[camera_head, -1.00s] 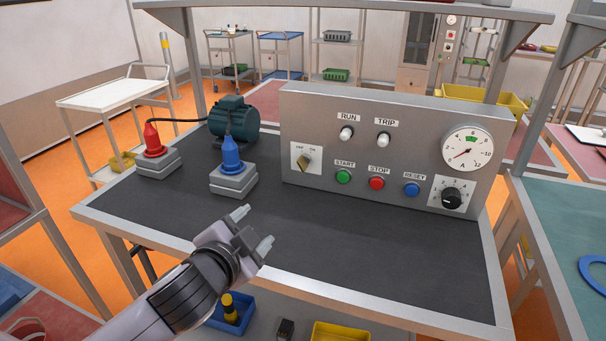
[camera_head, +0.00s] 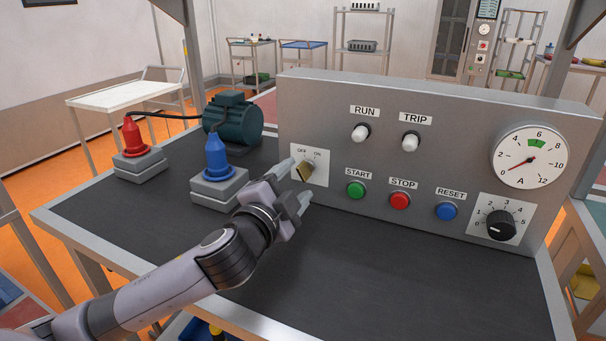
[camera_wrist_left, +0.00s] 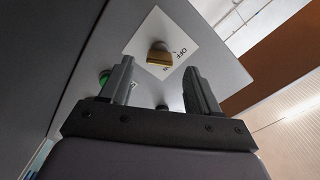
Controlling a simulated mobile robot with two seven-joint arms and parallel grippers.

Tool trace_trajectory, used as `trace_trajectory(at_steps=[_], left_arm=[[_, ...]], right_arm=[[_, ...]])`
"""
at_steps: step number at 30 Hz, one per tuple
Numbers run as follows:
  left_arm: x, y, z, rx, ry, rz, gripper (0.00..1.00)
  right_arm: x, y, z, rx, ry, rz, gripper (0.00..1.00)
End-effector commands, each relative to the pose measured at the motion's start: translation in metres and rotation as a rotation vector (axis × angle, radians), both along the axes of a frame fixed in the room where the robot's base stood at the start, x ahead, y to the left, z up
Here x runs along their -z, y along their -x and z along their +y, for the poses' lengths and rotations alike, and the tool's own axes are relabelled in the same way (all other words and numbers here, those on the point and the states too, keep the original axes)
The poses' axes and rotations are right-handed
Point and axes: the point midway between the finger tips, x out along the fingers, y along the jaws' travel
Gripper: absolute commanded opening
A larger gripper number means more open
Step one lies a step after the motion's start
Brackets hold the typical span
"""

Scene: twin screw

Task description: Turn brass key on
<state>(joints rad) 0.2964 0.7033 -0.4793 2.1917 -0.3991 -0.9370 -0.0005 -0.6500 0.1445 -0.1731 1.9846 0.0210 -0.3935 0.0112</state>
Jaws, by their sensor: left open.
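The brass key (camera_head: 305,171) sits on a white plate marked OFF and ON at the left end of the grey control panel (camera_head: 450,120). In the head view it is tilted, its upper end nearer the OFF label. My left gripper (camera_head: 296,182) is open just in front of the key, fingers pointing at the panel. In the left wrist view the key (camera_wrist_left: 159,56) appears beyond and between the open fingertips (camera_wrist_left: 160,78), with nothing held. I cannot tell from the views whether a finger touches it. My right gripper is not in view.
The panel also carries RUN and TRIP lamps, green START (camera_head: 356,190), red STOP (camera_head: 400,201) and blue RESET (camera_head: 446,211) buttons, a black dial (camera_head: 500,225) and a gauge. The front bench top is clear.

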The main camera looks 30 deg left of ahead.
Motion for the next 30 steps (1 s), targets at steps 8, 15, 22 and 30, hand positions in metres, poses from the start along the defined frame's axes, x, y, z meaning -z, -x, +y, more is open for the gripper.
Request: trace_trajectory(at_steps=[8, 15, 22, 30], left_arm=[[0.000, -0.033, 0.001, 0.001, 0.001, 0.001, 0.62], [0.000, -0.041, 0.002, 0.001, 0.001, 0.001, 0.62], [0.001, -0.041, 0.002, 0.001, 0.001, 0.002, 0.49], [0.001, -0.040, 0.002, 0.001, -0.001, 0.002, 0.06]], right_arm=[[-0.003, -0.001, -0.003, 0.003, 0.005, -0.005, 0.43], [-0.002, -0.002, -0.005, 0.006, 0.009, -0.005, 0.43], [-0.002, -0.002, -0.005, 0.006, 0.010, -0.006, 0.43], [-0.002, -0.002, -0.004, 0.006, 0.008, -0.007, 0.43]])
